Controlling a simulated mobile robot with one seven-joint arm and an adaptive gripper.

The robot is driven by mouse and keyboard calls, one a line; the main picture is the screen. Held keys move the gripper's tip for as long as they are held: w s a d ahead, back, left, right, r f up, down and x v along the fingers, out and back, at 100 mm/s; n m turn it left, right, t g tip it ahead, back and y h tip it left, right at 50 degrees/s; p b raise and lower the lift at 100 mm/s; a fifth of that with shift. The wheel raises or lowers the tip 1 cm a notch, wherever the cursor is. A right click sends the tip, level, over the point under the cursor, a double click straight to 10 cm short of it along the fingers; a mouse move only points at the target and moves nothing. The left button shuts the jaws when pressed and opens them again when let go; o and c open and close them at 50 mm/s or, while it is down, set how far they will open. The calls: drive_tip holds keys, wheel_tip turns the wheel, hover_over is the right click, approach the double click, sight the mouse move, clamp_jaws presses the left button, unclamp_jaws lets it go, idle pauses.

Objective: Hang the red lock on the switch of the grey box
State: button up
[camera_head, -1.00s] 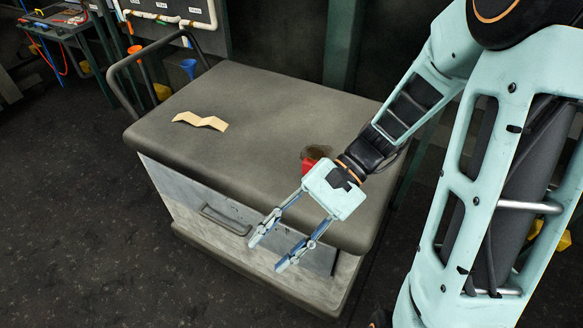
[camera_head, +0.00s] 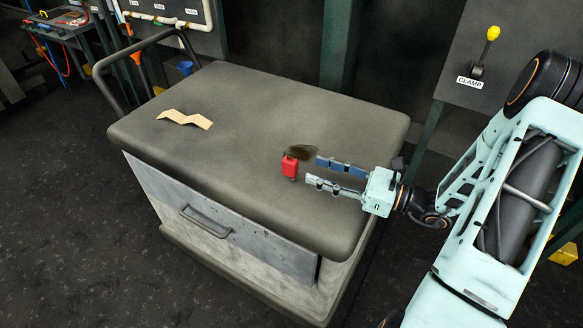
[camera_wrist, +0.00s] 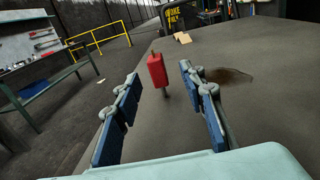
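The red lock (camera_head: 290,166) is on the dark top of the cart, near its right side. In the wrist view the lock (camera_wrist: 157,70) is upright, with a thin dark part below its red body. My gripper (camera_head: 313,171) is open and low over the cart top, its fingers pointing left at the lock. In the wrist view the lock is just ahead of the gap between the fingertips (camera_wrist: 160,76), with no contact visible. A grey box (camera_head: 455,75) at the right carries a yellow-tipped switch (camera_head: 480,55) above a CLAMP label.
The cart top (camera_head: 235,110) is mostly clear. A folded tan piece (camera_head: 185,119) lies at its left, and a dark stain (camera_head: 301,152) is beside the lock. The cart's handle (camera_head: 110,75) rises at the left. A labelled panel (camera_head: 170,8) is at the back left.

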sight(297, 166)
drive_tip(key=x, duration=0.8)
drive_tip(key=shift+s+a, duration=0.2)
drive_tip(key=shift+a, duration=0.1)
clamp_jaws()
